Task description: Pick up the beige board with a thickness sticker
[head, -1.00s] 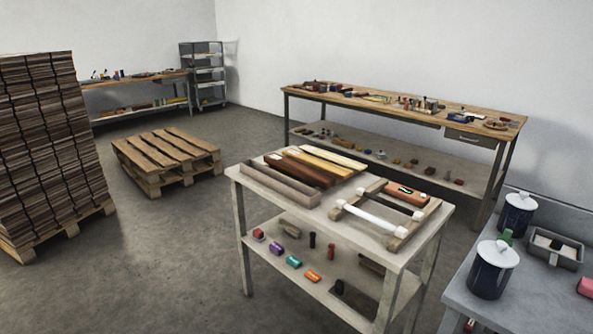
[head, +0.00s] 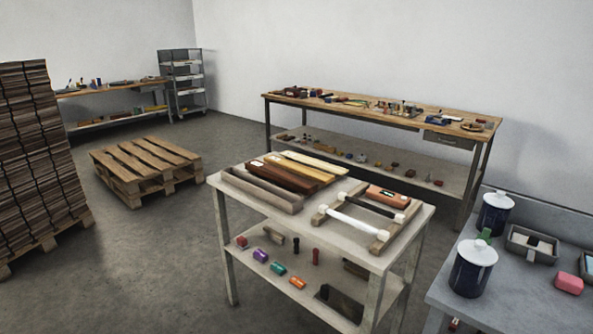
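Several boards lie side by side on the near two-tier table (head: 330,258). A pale beige board (head: 315,163) is the farthest of them, with a yellow board (head: 299,169) beside it and dark brown boards (head: 283,177) nearer. A small white mark shows at the left end of a brown board; I cannot make out a sticker on the beige one. A grey-brown open tray (head: 262,192) lies in front of the boards. Neither of my grippers is in view.
A frame with white rollers (head: 355,225) and an orange-brown tool (head: 389,195) share the tabletop. Lidded dark pots (head: 473,270) stand on the grey bench at right. A pallet (head: 146,170) and stacked planks (head: 35,150) are at left. Floor between is clear.

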